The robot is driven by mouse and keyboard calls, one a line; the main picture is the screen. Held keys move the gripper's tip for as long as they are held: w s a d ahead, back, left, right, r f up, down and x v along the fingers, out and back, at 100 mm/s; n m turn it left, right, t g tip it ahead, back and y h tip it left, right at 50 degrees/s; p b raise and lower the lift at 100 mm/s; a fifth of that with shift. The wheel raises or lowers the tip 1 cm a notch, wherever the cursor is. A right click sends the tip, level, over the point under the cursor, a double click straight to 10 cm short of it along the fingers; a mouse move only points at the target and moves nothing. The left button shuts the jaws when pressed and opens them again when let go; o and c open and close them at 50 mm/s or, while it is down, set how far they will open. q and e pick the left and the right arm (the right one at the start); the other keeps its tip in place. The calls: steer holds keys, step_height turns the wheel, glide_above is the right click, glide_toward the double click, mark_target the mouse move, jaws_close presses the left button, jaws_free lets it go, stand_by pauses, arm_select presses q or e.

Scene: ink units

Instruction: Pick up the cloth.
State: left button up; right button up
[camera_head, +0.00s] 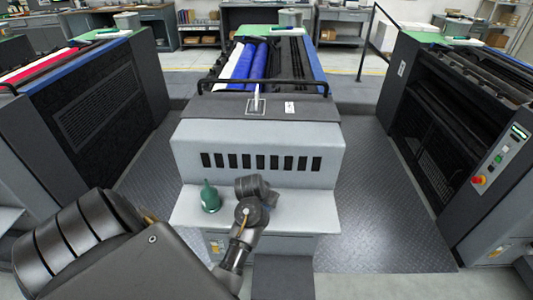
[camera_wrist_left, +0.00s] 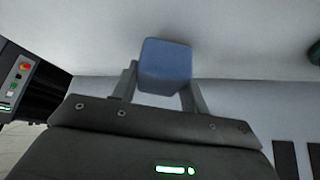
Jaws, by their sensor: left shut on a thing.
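The cloth (camera_wrist_left: 165,60) shows in the left wrist view as a small blue-grey block-like bundle. My left gripper (camera_wrist_left: 162,88) is shut on it, with one finger on each side. I cannot tell whether the cloth still touches the ledge. My right gripper is in neither view.
A dark green can with a spout (camera_head: 210,198) stands on the ledge (camera_head: 310,212) left of my gripper. The slotted grey front (camera_head: 310,145) rises behind. More units stand left and right (camera_head: 415,130). The metal floor plates (camera_head: 375,215) between them are clear.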

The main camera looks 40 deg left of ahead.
arm_select(q)
steer(key=s+d+r+p, duration=0.2)
steer(key=s+d+r, duration=0.2)
steer(key=s+r, duration=0.6)
steer(key=s, duration=0.3)
steer(key=shift+s+r, duration=0.2)
steer(key=shift+r, duration=0.2)
steer(key=shift+d, duration=0.1)
